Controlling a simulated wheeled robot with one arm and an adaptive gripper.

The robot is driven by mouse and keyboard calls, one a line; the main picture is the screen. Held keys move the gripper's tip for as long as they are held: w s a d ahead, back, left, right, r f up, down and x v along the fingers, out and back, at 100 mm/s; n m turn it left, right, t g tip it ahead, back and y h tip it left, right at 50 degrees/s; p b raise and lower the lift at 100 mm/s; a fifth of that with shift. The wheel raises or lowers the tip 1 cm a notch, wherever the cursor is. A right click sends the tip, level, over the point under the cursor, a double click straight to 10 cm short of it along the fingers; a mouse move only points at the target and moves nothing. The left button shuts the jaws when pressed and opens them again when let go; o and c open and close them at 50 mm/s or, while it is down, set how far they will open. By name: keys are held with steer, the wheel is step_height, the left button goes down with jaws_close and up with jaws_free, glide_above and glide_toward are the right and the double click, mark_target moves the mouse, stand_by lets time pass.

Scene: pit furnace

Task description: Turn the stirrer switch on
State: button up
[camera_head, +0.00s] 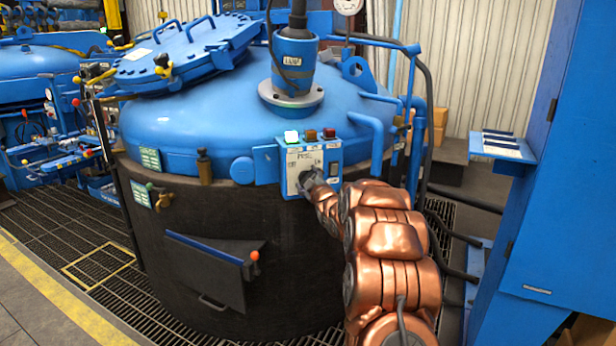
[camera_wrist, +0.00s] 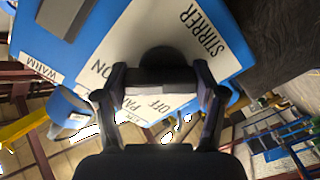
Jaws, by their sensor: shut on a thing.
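The stirrer switch is a dark round knob (camera_wrist: 163,58) on a white-faced blue control box (camera_wrist: 215,65), beside the printed word STIRRER. ON and OFF are printed around it. The same control box (camera_head: 325,158) is on the front of the blue furnace lid in the head view. My gripper (camera_head: 308,182) reaches it from the lower right and hides the knob there. In the wrist view my gripper (camera_wrist: 163,80) has one finger on each side of the knob and is shut on it. The fingers partly cover the knob, so its pointing direction is unclear.
The furnace's dark body (camera_head: 225,235) has a hatch with a red-knobbed handle (camera_head: 254,255). Blue pipes (camera_head: 375,140) run right of the box. A blue cabinet (camera_head: 560,180) stands at right.

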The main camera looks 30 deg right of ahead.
steer(key=shift+f+m, duration=0.15)
steer(key=shift+m, duration=0.15)
steer(key=o, duration=1.1)
steer(key=shift+o, duration=0.2)
steer(key=v, duration=1.2)
